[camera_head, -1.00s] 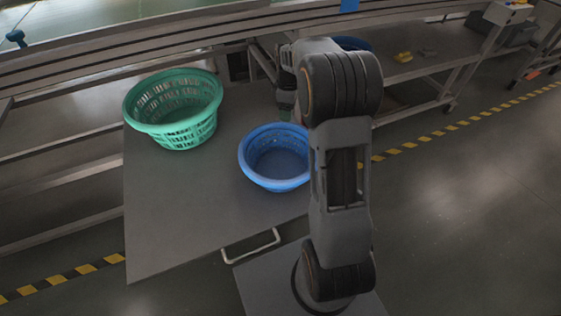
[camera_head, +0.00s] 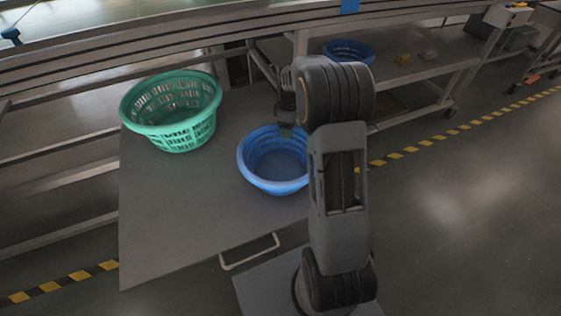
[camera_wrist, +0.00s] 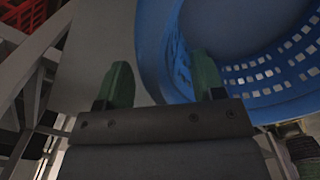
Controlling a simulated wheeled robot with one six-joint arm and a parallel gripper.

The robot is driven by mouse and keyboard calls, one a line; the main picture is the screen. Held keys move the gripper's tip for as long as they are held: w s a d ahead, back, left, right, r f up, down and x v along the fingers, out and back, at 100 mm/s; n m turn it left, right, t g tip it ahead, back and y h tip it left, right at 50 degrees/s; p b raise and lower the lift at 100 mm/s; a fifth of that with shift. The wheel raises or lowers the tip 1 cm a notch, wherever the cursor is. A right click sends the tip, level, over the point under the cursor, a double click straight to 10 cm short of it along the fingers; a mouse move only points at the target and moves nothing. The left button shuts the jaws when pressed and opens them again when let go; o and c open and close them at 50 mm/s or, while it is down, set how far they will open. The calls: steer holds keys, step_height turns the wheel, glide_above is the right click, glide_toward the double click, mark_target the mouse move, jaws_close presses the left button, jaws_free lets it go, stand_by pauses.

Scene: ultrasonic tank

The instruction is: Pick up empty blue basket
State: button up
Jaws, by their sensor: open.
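The empty blue basket (camera_head: 262,180) stands on the grey cart top, just left of my arm in the head view. In the wrist view the blue basket (camera_wrist: 190,88) fills the upper right, with its rim and slotted wall in sight. My gripper (camera_wrist: 158,80) is open, with its two green fingers apart. In the wrist view one finger overlaps the basket's wall and the other is outside over the grey surface. I cannot tell whether either finger touches it. In the head view my gripper (camera_head: 286,122) is at the basket's far rim, partly hidden by my arm.
A green basket (camera_head: 183,136) stands left of the blue one on the cart top (camera_head: 170,215). A second blue basket (camera_head: 348,47) and small yellow and grey items lie on the table behind. The cart top's front left is clear.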

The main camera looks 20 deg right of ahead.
jaws_close()
stand_by(0.4)
steer(key=shift+r, duration=0.1)
